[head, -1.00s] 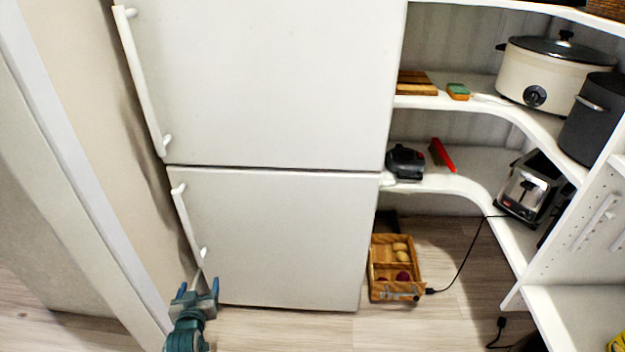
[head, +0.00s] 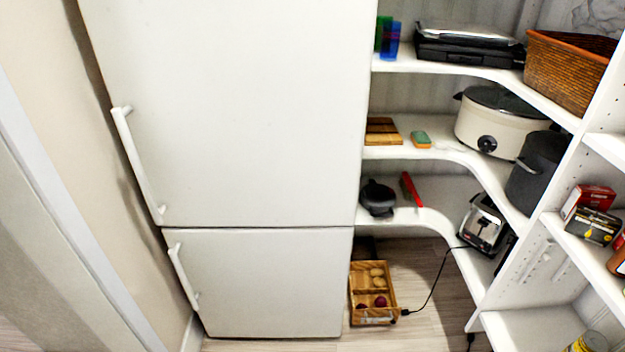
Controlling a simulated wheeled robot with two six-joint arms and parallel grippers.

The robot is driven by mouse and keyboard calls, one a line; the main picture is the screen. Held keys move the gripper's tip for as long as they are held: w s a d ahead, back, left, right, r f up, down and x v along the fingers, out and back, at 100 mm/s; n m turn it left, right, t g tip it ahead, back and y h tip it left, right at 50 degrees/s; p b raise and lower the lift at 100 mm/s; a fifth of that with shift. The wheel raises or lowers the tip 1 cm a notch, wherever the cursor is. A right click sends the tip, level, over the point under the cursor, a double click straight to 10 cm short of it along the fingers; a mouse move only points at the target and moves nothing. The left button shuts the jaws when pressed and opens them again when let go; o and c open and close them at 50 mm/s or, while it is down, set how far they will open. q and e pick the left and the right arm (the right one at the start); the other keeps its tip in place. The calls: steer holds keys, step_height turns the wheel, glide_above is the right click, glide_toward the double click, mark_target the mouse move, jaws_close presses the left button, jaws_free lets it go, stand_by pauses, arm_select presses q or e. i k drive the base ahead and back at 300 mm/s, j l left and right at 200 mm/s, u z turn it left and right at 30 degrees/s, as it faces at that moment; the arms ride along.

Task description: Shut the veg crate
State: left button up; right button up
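The veg crate (head: 353,300) is a small wooden crate on the floor, just right of the fridge's lower door and under the corner shelves. It is open at the top, with a divider across it. Round tan items lie in its far part and dark red ones in its near part. No separate lid can be made out. Neither of my grippers shows in the head view now.
A white fridge (head: 265,280) stands left of the crate. A black cord (head: 432,285) runs from the toaster (head: 484,224) down to the floor beside the crate. White corner shelves (head: 440,220) overhang it. Some floor is clear in front of the crate.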

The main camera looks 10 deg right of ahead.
mark_target(372, 291)
steer(key=z, duration=1.05)
steer(key=j+u, duration=0.1)
